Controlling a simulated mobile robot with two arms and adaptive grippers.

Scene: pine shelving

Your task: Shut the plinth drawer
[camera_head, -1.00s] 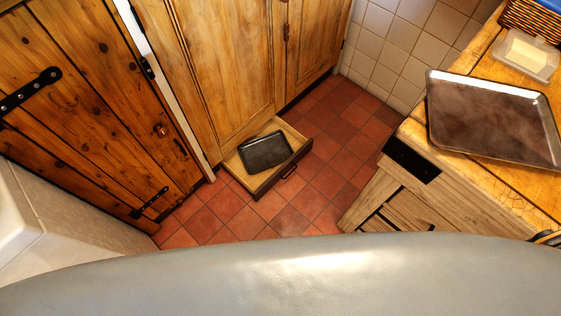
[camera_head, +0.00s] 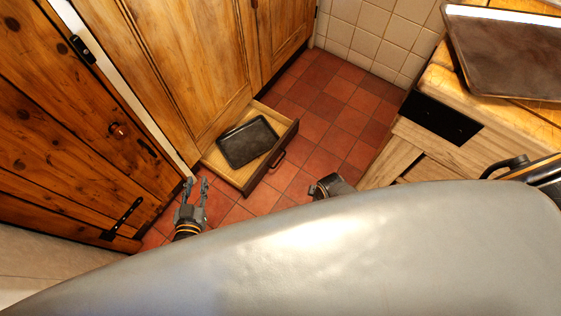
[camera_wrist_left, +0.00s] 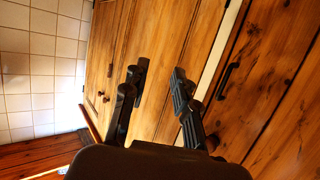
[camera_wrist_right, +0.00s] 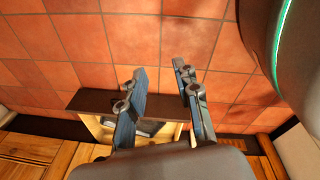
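The plinth drawer (camera_head: 276,161) is pulled out at floor level under the tall wooden cupboard. A dark tray (camera_head: 247,141) lies in it, and a dark handle (camera_head: 278,159) is on its front. My left gripper (camera_head: 194,184) is open and empty, left of the drawer's front corner. In the left wrist view my left gripper (camera_wrist_left: 158,80) faces the cupboard doors. My right gripper (camera_wrist_right: 160,82) is open and empty in its wrist view, with the drawer (camera_wrist_right: 125,103) beyond and below its fingers.
A plank door (camera_head: 90,130) with black iron fittings stands at the left. A wooden worktop (camera_head: 440,75) carrying a metal baking tray (camera_head: 510,50) is at the right. Bare red floor tiles (camera_head: 335,135) lie between the drawer and the worktop unit.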

